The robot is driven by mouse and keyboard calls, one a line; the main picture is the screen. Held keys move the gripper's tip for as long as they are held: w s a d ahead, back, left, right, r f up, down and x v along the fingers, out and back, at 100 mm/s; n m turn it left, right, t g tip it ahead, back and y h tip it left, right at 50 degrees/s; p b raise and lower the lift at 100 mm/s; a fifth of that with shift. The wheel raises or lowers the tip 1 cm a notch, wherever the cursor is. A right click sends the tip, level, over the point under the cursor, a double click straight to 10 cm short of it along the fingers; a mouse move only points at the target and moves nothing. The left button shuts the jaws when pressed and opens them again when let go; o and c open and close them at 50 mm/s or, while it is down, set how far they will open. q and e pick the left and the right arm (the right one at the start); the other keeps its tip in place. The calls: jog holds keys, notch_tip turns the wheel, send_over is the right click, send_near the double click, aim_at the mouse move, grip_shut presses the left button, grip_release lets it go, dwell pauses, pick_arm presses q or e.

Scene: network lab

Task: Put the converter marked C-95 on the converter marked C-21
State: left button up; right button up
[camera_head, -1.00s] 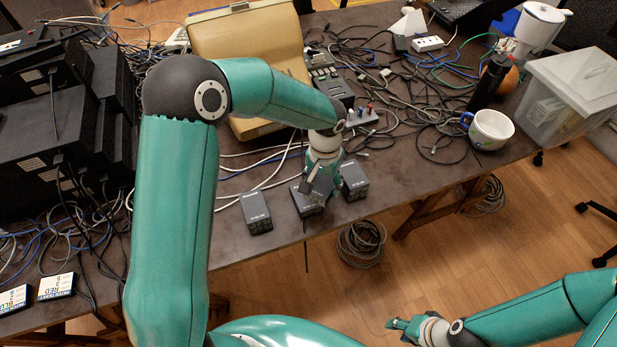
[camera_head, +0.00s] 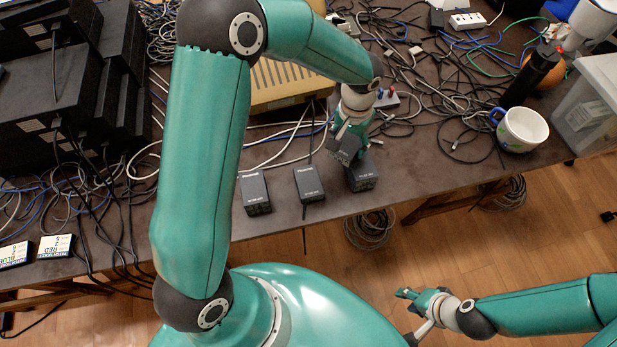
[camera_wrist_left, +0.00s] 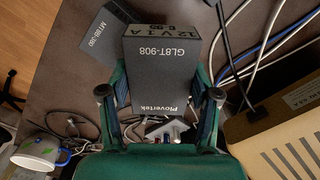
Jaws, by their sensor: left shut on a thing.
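My left gripper (camera_head: 350,137) is shut on a dark grey converter (camera_head: 343,149). In the left wrist view this held converter (camera_wrist_left: 160,75) reads Plovertek, GL8T-908. It is tilted in the head view, over another dark converter (camera_head: 362,180) near the table's front edge. I cannot tell whether the two touch. A converter reading MT8B-380 (camera_wrist_left: 97,32) shows partly behind the held one in the left wrist view. Two more converters, one in the middle (camera_head: 309,186) and one on the left (camera_head: 256,195), stand apart on the table. My right gripper (camera_head: 407,315) appears open and empty, off the table.
Cables lie across the table (camera_head: 420,180). A beige device (camera_head: 295,82) stands behind the converters. A mug (camera_head: 522,130), a black bottle (camera_head: 530,75) and a clear bin (camera_head: 592,110) are at the right. Stacked black boxes (camera_head: 55,120) fill the left.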

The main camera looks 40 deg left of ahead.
pick_arm(q)
jog(key=s+r+n, duration=0.1)
jog(key=r, duration=0.1)
jog(key=s+a+r+n, duration=0.1)
jog(key=r, duration=0.1)
jog(key=s+a+r+n+b, duration=0.1)
jog(key=r, duration=0.2)
jog(key=shift+n, duration=0.4)
jog(key=s+a+r+n+b, duration=0.1)
jog(key=s+a+r+n, duration=0.1)
jog(key=s+r+n, duration=0.4)
send_over(309, 181)
notch_tip(309, 181, down, 14)
jog(key=shift+a+f+b, duration=0.1)
jog(key=shift+b, duration=0.3)
jog(key=shift+f, duration=1.95)
jog(key=shift+f+b, duration=0.1)
jog(key=shift+b, duration=0.2)
jog(key=o, duration=1.4)
